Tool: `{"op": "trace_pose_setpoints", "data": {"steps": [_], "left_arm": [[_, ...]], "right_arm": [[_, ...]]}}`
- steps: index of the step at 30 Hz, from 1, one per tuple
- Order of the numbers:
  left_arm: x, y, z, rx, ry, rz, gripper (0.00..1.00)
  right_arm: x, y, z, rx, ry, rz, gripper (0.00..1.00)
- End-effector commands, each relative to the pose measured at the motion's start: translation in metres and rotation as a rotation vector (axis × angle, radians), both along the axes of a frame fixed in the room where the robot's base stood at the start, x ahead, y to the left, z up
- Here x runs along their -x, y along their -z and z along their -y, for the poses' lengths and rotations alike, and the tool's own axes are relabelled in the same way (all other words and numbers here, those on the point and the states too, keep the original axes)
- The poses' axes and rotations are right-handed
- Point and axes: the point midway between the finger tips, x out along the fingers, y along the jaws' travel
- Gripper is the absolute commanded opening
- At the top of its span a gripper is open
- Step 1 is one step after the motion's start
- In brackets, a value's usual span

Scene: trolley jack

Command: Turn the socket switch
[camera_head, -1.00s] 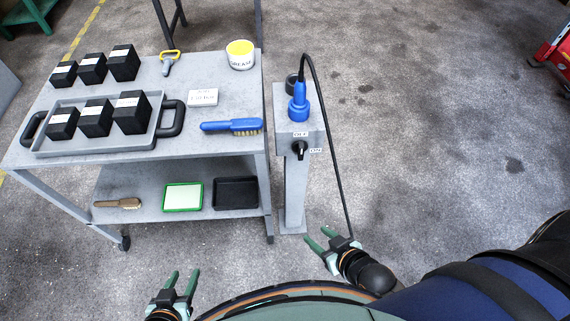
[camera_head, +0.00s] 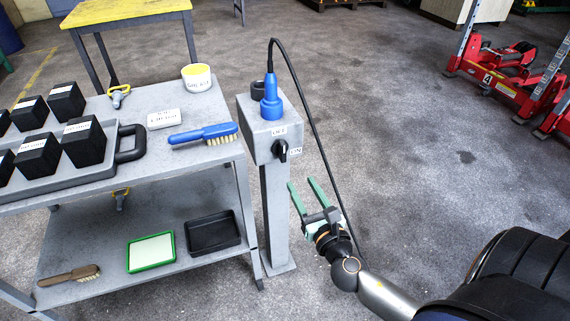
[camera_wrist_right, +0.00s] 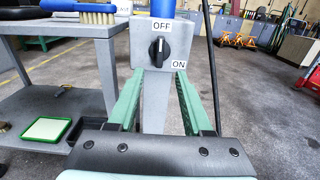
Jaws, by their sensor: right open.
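The socket switch (camera_head: 281,151) is a black rotary knob on the front of a grey socket box (camera_head: 262,148) on a post. An OFF label sits above it and an ON label to its right. In the right wrist view the knob (camera_wrist_right: 158,51) stands about upright, ahead of and above the fingertips. A blue plug (camera_head: 270,98) with a black cable stands in the top of the box. My right gripper (camera_head: 302,184) is open and empty, below and to the right of the knob, apart from it. My left gripper is out of the head view.
A grey trolley (camera_head: 205,165) stands left of the post, carrying a blue brush (camera_head: 205,135), a grease tub (camera_head: 197,77) and a tray of black boxes. The black cable (camera_head: 316,135) hangs close behind my right gripper. Red jacks (camera_head: 510,80) stand far right. Floor between is clear.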

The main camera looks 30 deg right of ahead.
Motion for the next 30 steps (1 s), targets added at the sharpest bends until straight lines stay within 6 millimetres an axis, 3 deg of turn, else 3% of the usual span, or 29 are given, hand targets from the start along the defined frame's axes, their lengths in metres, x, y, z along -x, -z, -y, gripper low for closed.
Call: {"op": "trace_pose_setpoints", "data": {"steps": [5,21,30], "left_arm": [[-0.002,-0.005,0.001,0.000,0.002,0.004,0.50],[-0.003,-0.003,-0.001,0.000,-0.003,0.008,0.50],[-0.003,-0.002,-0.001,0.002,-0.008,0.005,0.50]], "right_arm": [[-0.017,-0.004,0.004,0.017,0.000,0.004,0.50],[-0.105,-0.001,0.026,0.013,0.001,0.001,0.50],[-0.120,-0.001,0.029,0.010,-0.001,0.000,0.50]]}}
